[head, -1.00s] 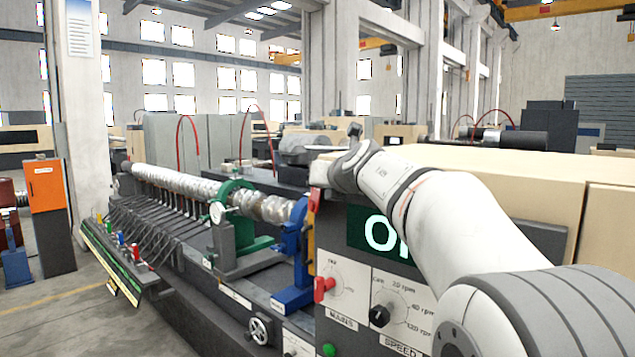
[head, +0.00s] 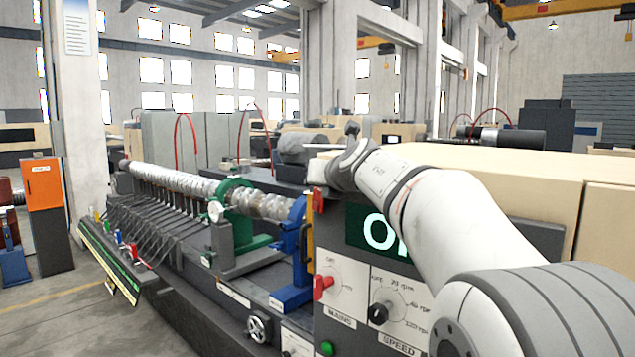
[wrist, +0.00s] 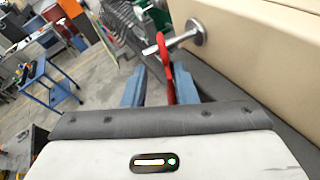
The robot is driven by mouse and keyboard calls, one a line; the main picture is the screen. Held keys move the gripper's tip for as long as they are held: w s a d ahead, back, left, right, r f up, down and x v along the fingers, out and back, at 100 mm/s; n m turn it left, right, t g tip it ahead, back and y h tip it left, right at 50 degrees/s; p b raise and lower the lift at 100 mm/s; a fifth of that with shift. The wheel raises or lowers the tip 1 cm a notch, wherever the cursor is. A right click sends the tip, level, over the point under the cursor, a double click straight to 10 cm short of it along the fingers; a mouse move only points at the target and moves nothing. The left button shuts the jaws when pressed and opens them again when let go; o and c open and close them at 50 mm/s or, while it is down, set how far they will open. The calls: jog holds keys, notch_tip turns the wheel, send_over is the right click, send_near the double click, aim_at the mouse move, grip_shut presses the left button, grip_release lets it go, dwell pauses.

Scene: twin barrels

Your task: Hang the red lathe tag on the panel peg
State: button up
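The red lathe tag (wrist: 170,84) is in the wrist view, upright between the two blue fingers of my gripper (wrist: 160,88). The fingers stand apart, with a clear gap between the left finger and the tag; the tag is close to the right finger. The metal peg (wrist: 187,38) sticks out leftward from the beige panel (wrist: 255,50), with a round flange. The tag's upper loop is at the peg, and the peg tip shows left of it. The peg seems to pass through the loop.
The lathe headstock, with its red mains switch (head: 322,287) and speed dial (head: 378,314), stands below my arm. A green steady rest (head: 235,215) and blue bracket (head: 292,265) stand along the bed.

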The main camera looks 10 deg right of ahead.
jog(key=shift+d, duration=0.15)
jog(key=shift+s, duration=0.1)
jog(key=s+d+r+m+t+h+b, duration=0.1)
jog(key=s+r+m+t+h+b, duration=0.15)
jog(key=s+m, duration=0.7)
jog(key=s+d+f+m+g+h, duration=0.2)
jog(key=s+d+f+m+h, duration=0.15)
jog(key=f+m, duration=0.45)
jog(key=s+d+f+m+g+h, duration=0.2)
jog(key=s+f+m, duration=0.3)
jog(key=f+m, duration=0.25)
jog(key=s+a+f+m+g+y, duration=0.2)
jog(key=s+a+f+m+g, duration=0.2)
jog(key=s+f, duration=0.5)
jog(key=s+a+f+m+g+y, duration=0.3)
jog(key=s+a+f+m+g, duration=0.1)
jog(key=s+f, duration=0.6)
notch_tip(320, 180, down, 3)
jog(key=shift+s+f+m+g+b, duration=0.2)
jog(key=shift+m+g+b, duration=0.15)
jog(key=shift+m+g, duration=0.65)
